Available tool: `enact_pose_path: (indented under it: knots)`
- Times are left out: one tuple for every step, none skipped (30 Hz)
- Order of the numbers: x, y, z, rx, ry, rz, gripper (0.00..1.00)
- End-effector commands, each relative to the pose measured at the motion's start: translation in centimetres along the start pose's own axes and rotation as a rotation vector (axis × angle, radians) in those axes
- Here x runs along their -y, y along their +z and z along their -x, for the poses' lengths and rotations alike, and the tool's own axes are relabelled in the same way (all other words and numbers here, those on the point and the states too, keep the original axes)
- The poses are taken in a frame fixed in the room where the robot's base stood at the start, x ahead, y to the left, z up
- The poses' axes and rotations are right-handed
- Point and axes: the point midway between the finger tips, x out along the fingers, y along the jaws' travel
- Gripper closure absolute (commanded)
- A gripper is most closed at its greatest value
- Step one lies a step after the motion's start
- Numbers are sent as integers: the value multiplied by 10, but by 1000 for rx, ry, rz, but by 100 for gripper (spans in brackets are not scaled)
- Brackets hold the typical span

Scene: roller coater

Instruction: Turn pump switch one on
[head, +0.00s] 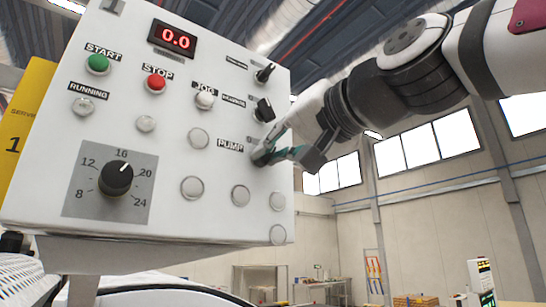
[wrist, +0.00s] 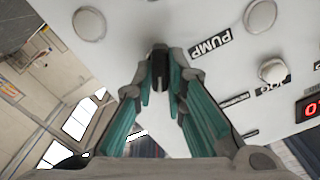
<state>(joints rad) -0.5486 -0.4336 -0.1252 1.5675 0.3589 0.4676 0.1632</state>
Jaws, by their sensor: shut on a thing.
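The white control panel (head: 135,190) fills the left of the head view, and part of it shows at the top of the wrist view (wrist: 225,60). A black pump switch (wrist: 159,62) sits beside the PUMP label, which reads at an angle in the wrist view. My gripper (head: 266,155) reaches the panel's right side next to that label. In the wrist view its teal-lined fingers (wrist: 160,75) close around the black switch from both sides. In the head view the fingers hide most of the switch, so its turned position cannot be told.
Two more black selector switches, an upper one (head: 264,73) and a lower one (head: 264,110), stand above my gripper. A black dial (head: 116,178), a green START button (head: 98,63) and a red STOP button (head: 156,83) are farther left. The red display (head: 173,38) reads 0.0.

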Motion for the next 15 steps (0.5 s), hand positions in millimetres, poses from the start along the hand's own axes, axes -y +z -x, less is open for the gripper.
enact_pose_path:
  knots:
    - [-1,2,-1,5,1,-2,100]
    - [-1,2,-1,5,1,-2,100]
    - [-1,2,-1,6,1,-2,85]
    - [-1,2,-1,6,1,-2,79]
    - [-1,2,-1,5,1,-1,72]
    - [-1,2,-1,5,1,-1,68]
    - [-1,2,-1,4,1,-1,68]
    - [0,1,0,4,1,-1,68]
    - [0,1,0,3,1,0,68]
    - [0,1,0,3,1,0,68]
    - [0,1,0,3,1,0,68]
    - [0,1,0,2,1,0,68]
    - [0,1,0,2,1,0,68]
    - [0,1,0,2,1,0,68]
    - [0,0,1,1,0,0,68]
